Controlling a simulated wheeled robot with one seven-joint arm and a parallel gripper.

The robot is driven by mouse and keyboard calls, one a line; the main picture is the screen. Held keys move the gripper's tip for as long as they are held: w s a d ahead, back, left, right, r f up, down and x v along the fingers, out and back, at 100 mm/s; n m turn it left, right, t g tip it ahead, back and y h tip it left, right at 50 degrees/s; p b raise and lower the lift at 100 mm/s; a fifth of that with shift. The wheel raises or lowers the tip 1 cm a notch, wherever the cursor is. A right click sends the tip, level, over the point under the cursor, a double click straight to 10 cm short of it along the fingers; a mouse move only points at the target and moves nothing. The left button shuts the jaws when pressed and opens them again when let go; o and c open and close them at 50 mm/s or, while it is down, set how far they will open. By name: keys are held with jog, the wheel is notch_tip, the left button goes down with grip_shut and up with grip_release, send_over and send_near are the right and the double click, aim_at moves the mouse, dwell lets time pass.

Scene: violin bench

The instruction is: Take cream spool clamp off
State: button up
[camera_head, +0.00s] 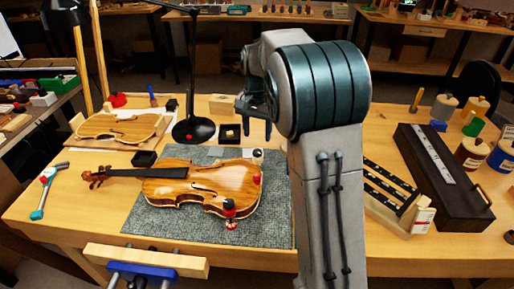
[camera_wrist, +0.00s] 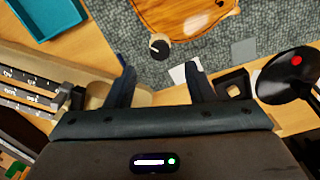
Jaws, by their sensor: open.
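The violin (camera_head: 190,187) lies on a grey mat (camera_head: 150,222); its edge also shows at the top of the wrist view (camera_wrist: 180,12). The cream spool clamp (camera_head: 258,154) is at the violin's far right edge. In the wrist view the clamp (camera_wrist: 160,47) shows a pale round head with a dark part, close to the violin's edge. My gripper (camera_head: 254,128) is open and empty, above the bench just beyond the clamp. In the wrist view the clamp lies ahead of the gap between my fingertips (camera_wrist: 158,68). Its lower part is hidden.
A black lamp base (camera_head: 194,130) and small black box (camera_head: 230,133) stand behind the mat. A long dark case (camera_head: 440,175) lies right.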

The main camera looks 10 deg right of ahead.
aim_at(257, 151)
notch_tip(257, 151, down, 6)
jog(key=shift+f, duration=0.15)
jog(key=shift+c, duration=0.3)
jog(key=c, duration=1)
